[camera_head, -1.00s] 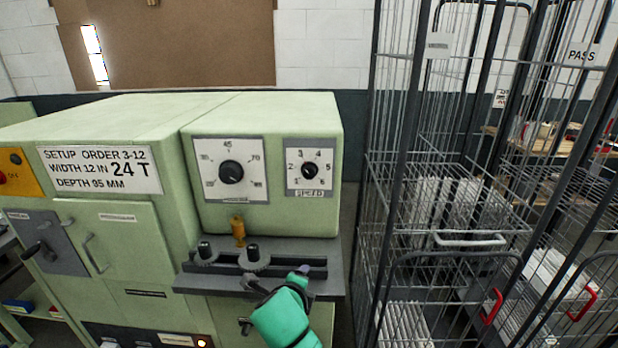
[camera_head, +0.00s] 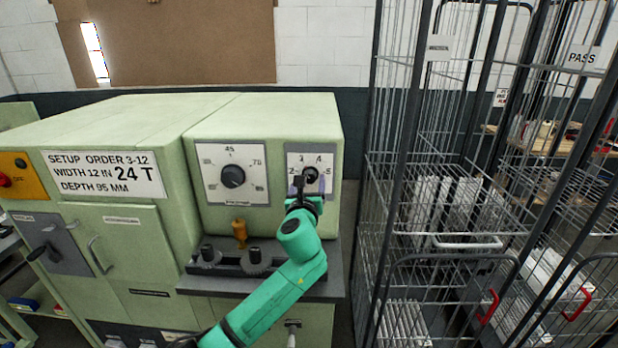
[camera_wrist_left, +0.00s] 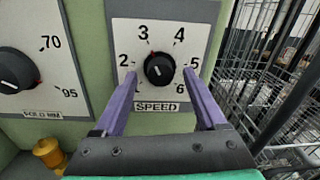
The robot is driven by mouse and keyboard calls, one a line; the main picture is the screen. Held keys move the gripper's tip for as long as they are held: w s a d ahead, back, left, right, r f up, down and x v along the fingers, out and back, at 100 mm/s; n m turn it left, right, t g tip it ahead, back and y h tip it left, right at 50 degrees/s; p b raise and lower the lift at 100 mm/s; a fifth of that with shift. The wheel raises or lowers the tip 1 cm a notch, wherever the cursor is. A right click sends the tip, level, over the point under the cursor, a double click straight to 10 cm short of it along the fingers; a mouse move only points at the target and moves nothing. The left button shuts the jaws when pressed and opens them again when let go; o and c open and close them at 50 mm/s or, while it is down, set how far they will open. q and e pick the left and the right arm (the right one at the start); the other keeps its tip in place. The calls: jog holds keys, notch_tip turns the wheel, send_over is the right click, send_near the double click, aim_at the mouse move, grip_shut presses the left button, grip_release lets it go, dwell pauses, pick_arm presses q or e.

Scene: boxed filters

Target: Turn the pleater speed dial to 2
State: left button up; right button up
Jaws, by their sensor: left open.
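The speed dial is a round black knob (camera_wrist_left: 158,69) on a white plate (camera_wrist_left: 163,30) marked 1 to 6 and labelled SPEED. It also shows in the head view (camera_head: 310,174), partly behind my gripper. I cannot make out its pointer surely. My left gripper (camera_wrist_left: 159,75) is open, with its two purple fingers on either side of the knob. The left fingertip is near the 2 and the right near the 5. Gaps show between the fingers and the knob. In the head view the left gripper (camera_head: 311,183) is in front of the speed plate. My right gripper is not in view.
A larger black dial (camera_head: 232,176) sits left of the speed plate on the green machine (camera_head: 265,115). An orange knob (camera_head: 240,232) and a grey ledge (camera_head: 330,270) are below. A setup card (camera_head: 105,174) reads 24 T. A wire cage trolley (camera_head: 385,200) stands close on the right.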

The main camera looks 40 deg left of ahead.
pick_arm(q)
jog(key=shift+w+a, duration=0.3)
jog(key=shift+w, duration=0.2)
grip_shut()
jog(key=n+b, duration=0.1)
jog(key=n, duration=0.4)
jog(key=shift+f+n, duration=0.15)
jog(key=shift+n, duration=0.15)
jog(key=n+b, duration=0.2)
jog(key=n, duration=0.3)
dwell(0.3)
